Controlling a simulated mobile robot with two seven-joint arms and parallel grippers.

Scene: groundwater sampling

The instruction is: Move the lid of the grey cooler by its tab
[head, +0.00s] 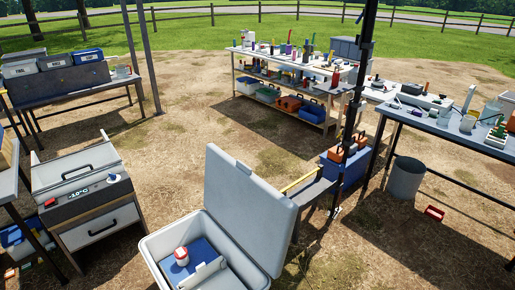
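The grey cooler (158,247) stands on the ground at the bottom centre of the head view, its front cut off by the picture edge. Its lid (245,208) stands up, tilted back, along the right side of the box, so the cooler is open. A small tab (243,166) shows at the lid's upper edge. Inside the cooler are a blue block (205,250), a white-and-red jar (181,257) and a pale upright piece (207,272). I see neither of my grippers in this view, and nothing is seen touching the lid.
A blue crate (345,170) with orange items sits behind the lid, beside a dark upright post (352,110). A grey bucket (405,179) stands right. Loaded tables line the back. Bare dirt lies between.

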